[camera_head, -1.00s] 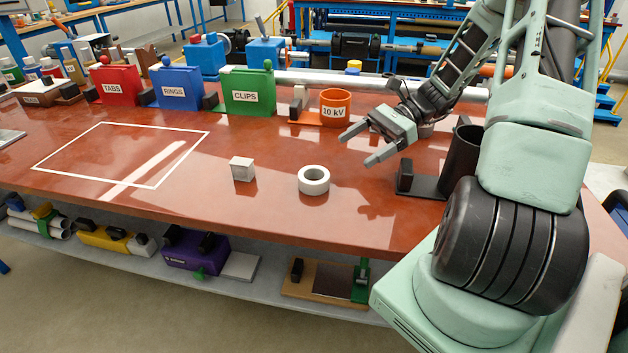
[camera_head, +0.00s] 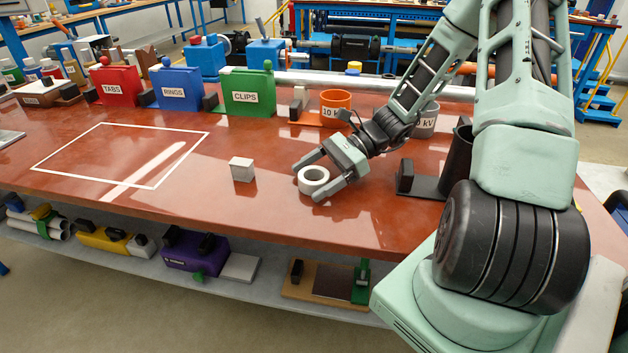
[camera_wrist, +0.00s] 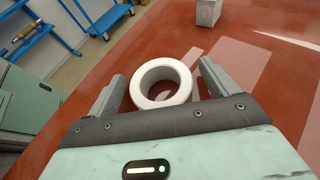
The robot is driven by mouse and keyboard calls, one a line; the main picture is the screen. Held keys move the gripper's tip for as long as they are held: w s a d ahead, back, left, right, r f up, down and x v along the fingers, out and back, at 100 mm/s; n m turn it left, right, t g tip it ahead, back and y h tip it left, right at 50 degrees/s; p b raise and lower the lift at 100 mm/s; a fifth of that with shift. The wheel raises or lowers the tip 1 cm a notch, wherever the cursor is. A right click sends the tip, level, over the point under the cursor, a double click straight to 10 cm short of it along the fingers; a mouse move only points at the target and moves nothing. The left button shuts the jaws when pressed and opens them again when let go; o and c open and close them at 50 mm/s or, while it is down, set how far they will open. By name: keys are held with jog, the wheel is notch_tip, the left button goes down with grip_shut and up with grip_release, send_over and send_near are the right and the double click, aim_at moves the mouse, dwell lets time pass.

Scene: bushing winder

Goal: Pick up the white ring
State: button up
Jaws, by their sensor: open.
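The white ring (camera_head: 303,183) lies flat on the red-brown table. It also shows in the wrist view (camera_wrist: 142,88), its hole facing up. My gripper (camera_head: 308,178) is open, low over the table, with one finger on each side of the ring. In the wrist view my open gripper (camera_wrist: 161,80) has the ring between its fingers, with a gap to the right finger; the left finger is very close, and I cannot tell if it touches.
A small white-grey block (camera_head: 242,169) stands left of the ring. An orange cup (camera_head: 335,103) and a grey cup (camera_head: 426,122) stand behind my arm. A dark holder (camera_head: 405,177) is to the right. The white outlined area (camera_head: 60,150) at left is empty.

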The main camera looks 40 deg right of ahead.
jog(key=c, duration=1.1)
